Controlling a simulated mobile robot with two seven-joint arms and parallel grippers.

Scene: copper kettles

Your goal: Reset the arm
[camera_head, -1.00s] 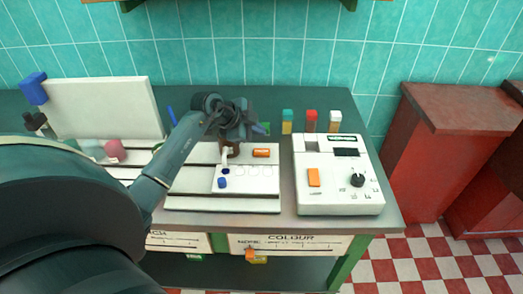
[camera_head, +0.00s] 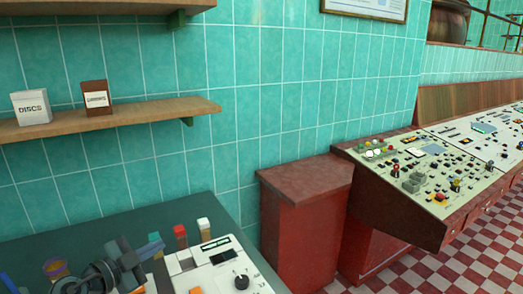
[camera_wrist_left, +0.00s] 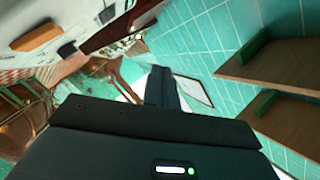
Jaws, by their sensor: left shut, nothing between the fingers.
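My left gripper (camera_head: 128,258) is at the bottom left of the head view, over the dark worktop (camera_head: 70,240), close to the small blocks and the white device. In the left wrist view its dark fingers (camera_wrist_left: 161,84) are together, with nothing between them. The picture there is tilted, with the wall and shelves on the right. The lower part of my left arm is cut off by the head view's bottom edge. My right gripper is not in view.
A white device with a black knob (camera_head: 241,281) sits on the worktop. Behind it stand a red-topped block (camera_head: 180,237) and a white-topped block (camera_head: 204,230). A wall shelf (camera_head: 150,118) holds two boxes. A red cabinet (camera_head: 300,225) and a control console (camera_head: 440,165) stand to the right.

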